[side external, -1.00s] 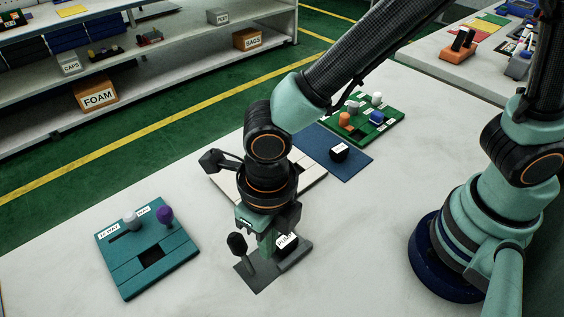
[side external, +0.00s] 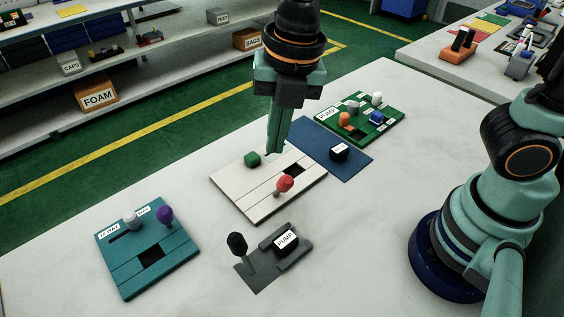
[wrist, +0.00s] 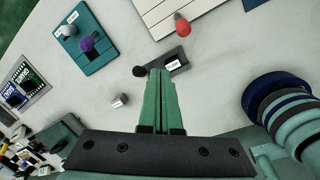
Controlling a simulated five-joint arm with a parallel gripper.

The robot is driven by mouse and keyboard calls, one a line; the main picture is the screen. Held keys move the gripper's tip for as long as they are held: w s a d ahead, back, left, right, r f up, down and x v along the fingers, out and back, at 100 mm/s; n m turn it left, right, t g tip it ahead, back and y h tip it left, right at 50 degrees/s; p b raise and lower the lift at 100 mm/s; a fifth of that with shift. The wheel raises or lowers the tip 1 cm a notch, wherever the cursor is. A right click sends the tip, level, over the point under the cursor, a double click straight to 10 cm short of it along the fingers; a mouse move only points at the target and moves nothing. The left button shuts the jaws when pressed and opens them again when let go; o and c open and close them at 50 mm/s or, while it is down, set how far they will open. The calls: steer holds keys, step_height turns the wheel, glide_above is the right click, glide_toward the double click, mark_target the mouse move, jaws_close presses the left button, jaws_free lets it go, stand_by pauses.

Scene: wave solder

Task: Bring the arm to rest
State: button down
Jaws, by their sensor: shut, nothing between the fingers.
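My gripper (side external: 274,152) is shut and empty, its fingers together and pointing down. In the side external view it hangs in front of the white board with the red and green knobs (side external: 240,200); its exact height above the table is hard to tell. In the wrist view the closed green fingers (wrist: 160,75) point toward the dark pump fixture (wrist: 180,62). That fixture, a grey plate with a black knob and a block labelled PUMP (side external: 286,240), stands on the table, apart from my gripper.
A teal board (side external: 130,277) with white and purple knobs lies at the left. A blue mat (side external: 345,168) with a black block and a green board (side external: 388,133) with several parts lie at the back right. The front right of the white table (side external: 350,265) is clear.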

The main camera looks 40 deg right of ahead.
steer(key=d+r+m+t, duration=0.2)
steer(key=d+m, duration=0.8)
steer(key=m, duration=0.4)
steer(key=d+r+m+t+h, duration=0.1)
steer(key=d+r+m+t, duration=0.1)
steer(key=d+m, duration=0.8)
steer(key=m, duration=0.4)
steer(key=shift+d+m, duration=0.15)
steer(key=shift+m, duration=0.25)
steer(key=shift+w, duration=0.1)
stand_by(0.5)
